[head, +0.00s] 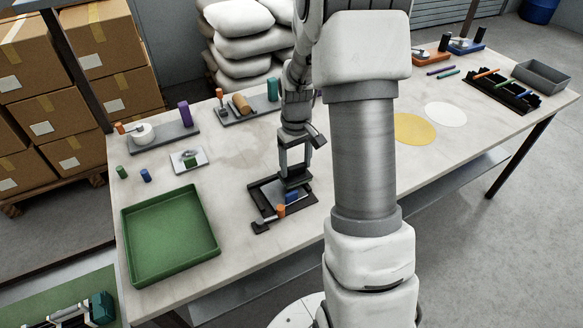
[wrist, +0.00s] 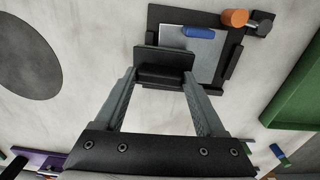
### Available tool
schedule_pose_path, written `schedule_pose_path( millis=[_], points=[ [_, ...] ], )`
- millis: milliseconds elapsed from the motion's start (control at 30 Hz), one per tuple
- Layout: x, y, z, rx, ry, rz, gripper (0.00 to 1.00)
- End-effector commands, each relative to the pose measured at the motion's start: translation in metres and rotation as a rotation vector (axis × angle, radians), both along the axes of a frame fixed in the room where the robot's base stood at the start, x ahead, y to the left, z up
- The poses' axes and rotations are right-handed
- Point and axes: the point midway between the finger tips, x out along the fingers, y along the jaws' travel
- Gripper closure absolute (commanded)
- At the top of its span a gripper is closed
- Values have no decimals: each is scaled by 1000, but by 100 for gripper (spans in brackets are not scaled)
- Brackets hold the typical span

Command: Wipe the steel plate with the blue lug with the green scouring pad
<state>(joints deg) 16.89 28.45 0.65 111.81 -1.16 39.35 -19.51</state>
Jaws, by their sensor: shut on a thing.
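My gripper (head: 292,168) is shut on a dark block with a wide flat plate (wrist: 165,58), which also shows between the fingers in the wrist view. I cannot tell whether this is the scouring pad; its underside is hidden. The steel plate (wrist: 205,62) with the blue lug (wrist: 199,32) lies in a dark frame (wrist: 165,14). The held block is over one side of the steel plate, apart from the lug in the wrist view. I cannot tell whether it touches the plate. An orange knob (wrist: 235,18) is at the frame's corner.
A green tray (head: 170,238) stands left of the frame. A small white piece with a green block (head: 189,160) lies behind the tray. Several fixtures stand along the back. A yellow disc (head: 413,129) and a white disc (head: 446,115) lie right of my arm.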

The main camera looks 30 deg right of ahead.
Motion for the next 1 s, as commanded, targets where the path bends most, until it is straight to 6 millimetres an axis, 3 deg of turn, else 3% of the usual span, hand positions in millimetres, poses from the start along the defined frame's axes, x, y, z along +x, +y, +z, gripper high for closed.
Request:
schedule_pose_path(
  millis=[533, 1000],
  points=[
    [6, 15, 52, 9, 4, 7, 100],
    [7, 17, 56, 9, 5, 7, 100]
  ],
)
